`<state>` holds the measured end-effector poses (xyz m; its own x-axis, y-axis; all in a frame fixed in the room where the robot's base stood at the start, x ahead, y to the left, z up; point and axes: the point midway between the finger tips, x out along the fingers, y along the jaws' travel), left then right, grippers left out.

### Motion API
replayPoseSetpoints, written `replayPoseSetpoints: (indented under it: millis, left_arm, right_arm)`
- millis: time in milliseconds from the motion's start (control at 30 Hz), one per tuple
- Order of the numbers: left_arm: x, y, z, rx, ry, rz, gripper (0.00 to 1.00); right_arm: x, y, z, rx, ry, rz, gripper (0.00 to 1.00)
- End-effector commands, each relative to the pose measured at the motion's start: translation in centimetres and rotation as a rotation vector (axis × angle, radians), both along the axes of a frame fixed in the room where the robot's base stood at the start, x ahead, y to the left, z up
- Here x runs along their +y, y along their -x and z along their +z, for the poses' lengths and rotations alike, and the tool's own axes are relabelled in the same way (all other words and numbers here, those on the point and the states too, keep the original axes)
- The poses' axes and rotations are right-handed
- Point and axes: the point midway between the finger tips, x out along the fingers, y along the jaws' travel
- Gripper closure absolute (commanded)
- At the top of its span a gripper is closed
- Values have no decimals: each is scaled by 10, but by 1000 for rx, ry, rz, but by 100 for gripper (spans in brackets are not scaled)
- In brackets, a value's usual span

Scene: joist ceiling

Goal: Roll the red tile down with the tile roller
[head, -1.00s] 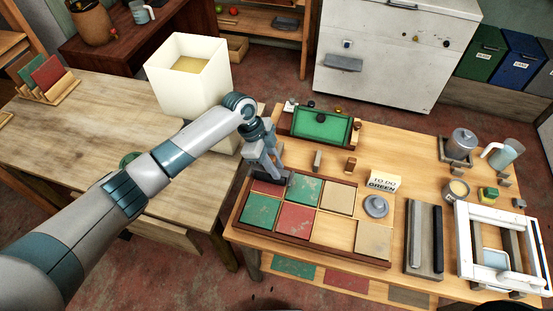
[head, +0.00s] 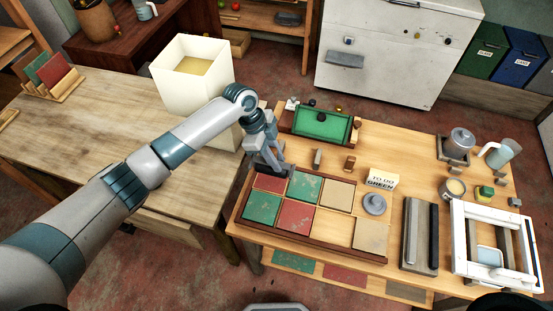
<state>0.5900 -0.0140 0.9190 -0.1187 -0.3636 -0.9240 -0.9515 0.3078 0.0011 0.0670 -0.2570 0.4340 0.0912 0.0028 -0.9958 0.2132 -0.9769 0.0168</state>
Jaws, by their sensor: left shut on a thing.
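The tile tray (head: 316,246) is a wooden frame on the right-hand table. A red tile (head: 269,183) lies in its back left cell, and another red tile (head: 296,216) lies in the front row. Green tiles (head: 262,207) lie beside them. My left gripper (head: 271,153) is shut on a dark tool, which looks like the tile roller (head: 274,168). The roller is at the tray's back left edge, just behind the back left red tile. I cannot tell whether it touches the tile. My right gripper is not in view.
A card (head: 383,180) reading "TO DO GREEN" and a grey round lidded thing (head: 374,204) stand right of the tray. A green-lined tray (head: 322,125) lies behind it. A tall cream bin (head: 192,88) stands left, near my arm. A white frame (head: 462,240) stands at far right.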

Motion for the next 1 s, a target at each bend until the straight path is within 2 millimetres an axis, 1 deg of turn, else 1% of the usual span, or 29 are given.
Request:
replayPoseSetpoints:
  millis: [33,300,400,1000]
  left_arm:
    - [0,-1,9,-2,2,0,100]
    - [0,-1,31,-1,1,-1,100]
    - [0,-1,35,-1,1,-1,100]
    - [0,-1,36,-2,1,0,100]
  right_arm:
    - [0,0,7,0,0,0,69]
    - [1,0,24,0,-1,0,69]
    - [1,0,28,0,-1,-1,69]
    - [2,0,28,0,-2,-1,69]
